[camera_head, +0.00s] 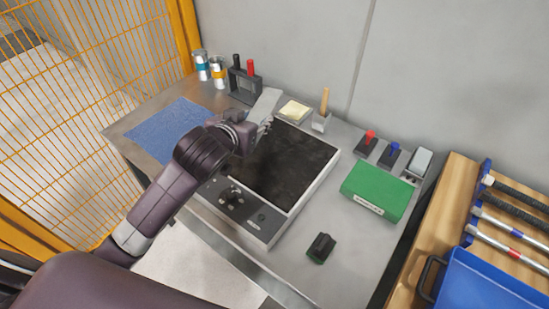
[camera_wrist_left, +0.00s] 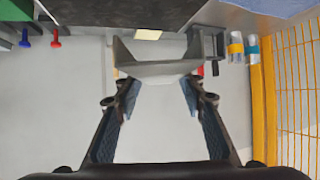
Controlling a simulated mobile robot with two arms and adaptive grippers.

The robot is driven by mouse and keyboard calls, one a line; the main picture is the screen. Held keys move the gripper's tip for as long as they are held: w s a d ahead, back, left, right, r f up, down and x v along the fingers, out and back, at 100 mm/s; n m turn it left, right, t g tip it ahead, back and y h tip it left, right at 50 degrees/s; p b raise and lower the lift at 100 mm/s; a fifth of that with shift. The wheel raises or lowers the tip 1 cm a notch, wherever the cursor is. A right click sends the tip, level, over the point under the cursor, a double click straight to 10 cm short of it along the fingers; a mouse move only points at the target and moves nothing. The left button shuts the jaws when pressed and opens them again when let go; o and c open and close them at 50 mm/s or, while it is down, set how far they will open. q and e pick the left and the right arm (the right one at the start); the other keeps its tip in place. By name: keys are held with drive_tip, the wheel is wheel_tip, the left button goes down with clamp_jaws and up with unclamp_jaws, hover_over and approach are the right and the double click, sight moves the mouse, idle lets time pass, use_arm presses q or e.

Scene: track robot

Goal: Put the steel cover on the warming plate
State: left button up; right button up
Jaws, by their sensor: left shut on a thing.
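The warming plate (camera_head: 285,165) is a black square surface in a light grey frame with knobs at its front, in the middle of the bench. The steel cover (camera_head: 263,104) is a light grey metal piece at the plate's back left corner, partly hidden by my gripper. My left gripper (camera_head: 259,126) is at that corner and shut on the cover. In the left wrist view the cover (camera_wrist_left: 160,69) sits between the fingertips of the left gripper (camera_wrist_left: 159,84), with the dark plate (camera_wrist_left: 85,12) at the upper left. I cannot tell whether the cover touches the plate. My right gripper is not in view.
A blue mat (camera_head: 168,130) lies left of the plate. Two cans (camera_head: 218,71), a tool holder (camera_head: 245,85), a pale pad (camera_head: 294,111) and a cup with a wooden handle (camera_head: 322,121) line the back. A green case (camera_head: 377,190) and a black block (camera_head: 321,247) are right.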

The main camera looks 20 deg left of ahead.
use_arm(q)
drive_tip(key=r+m+h, duration=0.1)
drive_tip(key=r, duration=0.1)
drive_tip(key=w+r+m+h+b, duration=0.1)
drive_tip(key=r, duration=0.1)
drive_tip(key=r+m+h, duration=0.1)
drive_tip(key=r, duration=0.2)
drive_tip(key=shift+w+g+b, duration=0.15)
drive_tip(key=shift+g+b, duration=0.15)
drive_tip(key=shift+b, duration=0.05)
drive_tip(key=shift+r+h, duration=0.25)
drive_tip(key=shift+h, duration=0.05)
drive_tip(key=shift+d+f, duration=0.1)
drive_tip(key=shift+f, duration=0.15)
drive_tip(key=b, duration=0.2)
hover_over(260, 156)
wheel_tip(260, 156, down, 15)
drive_tip(key=shift+r, duration=0.2)
drive_tip(key=shift+f, duration=2.3)
drive_tip(key=o, duration=1.3)
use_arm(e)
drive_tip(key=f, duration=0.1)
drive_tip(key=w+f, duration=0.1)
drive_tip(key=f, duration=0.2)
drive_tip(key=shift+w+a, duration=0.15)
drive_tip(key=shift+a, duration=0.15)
use_arm(q)
drive_tip(key=v, duration=1.2)
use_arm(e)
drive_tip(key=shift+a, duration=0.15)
